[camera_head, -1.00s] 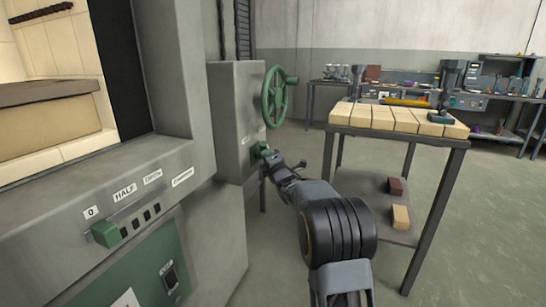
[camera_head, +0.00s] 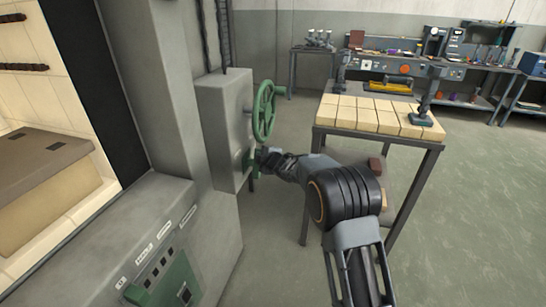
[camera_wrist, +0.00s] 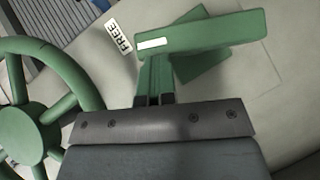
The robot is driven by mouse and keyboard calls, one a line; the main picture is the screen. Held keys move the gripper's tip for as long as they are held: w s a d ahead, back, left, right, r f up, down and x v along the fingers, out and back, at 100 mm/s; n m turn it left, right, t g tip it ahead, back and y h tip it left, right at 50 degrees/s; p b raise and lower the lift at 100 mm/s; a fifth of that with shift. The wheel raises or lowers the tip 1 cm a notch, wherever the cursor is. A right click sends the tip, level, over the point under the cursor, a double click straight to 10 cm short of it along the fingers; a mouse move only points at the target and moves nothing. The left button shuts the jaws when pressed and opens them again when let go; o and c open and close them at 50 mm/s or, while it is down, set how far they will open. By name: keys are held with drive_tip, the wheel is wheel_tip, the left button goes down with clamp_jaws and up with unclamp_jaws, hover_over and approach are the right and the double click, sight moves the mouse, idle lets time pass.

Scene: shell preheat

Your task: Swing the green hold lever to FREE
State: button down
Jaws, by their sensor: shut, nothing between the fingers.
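The green hold lever (camera_wrist: 220,33) fills the upper middle of the wrist view. The white-striped end of its bar points left, close to the FREE label (camera_wrist: 118,36). In the head view the lever (camera_head: 248,160) is a small green shape low on the grey box's right face, partly hidden by my gripper. My gripper (camera_wrist: 154,99) is shut and empty; its short dark fingertips are at the lower end of the lever's green upright part. I cannot tell whether they touch it. In the head view my gripper (camera_head: 262,155) is right beside the lever.
A green handwheel (camera_head: 264,111) sits just above the lever on the grey box (camera_head: 221,125); it is left of my gripper in the wrist view. Open floor lies farther right.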

drive_tip(key=shift+w+a+r+p, duration=0.1)
drive_tip(key=shift+w+r+p, duration=0.15)
drive_tip(key=shift+p, duration=0.3)
idle(0.4)
drive_tip(key=a+r+b+v, duration=0.1)
drive_tip(key=a+v, duration=0.1)
drive_tip(key=v, duration=1.1)
drive_tip(key=shift+s, duration=0.35)
drive_tip(key=shift+a+f, duration=0.1)
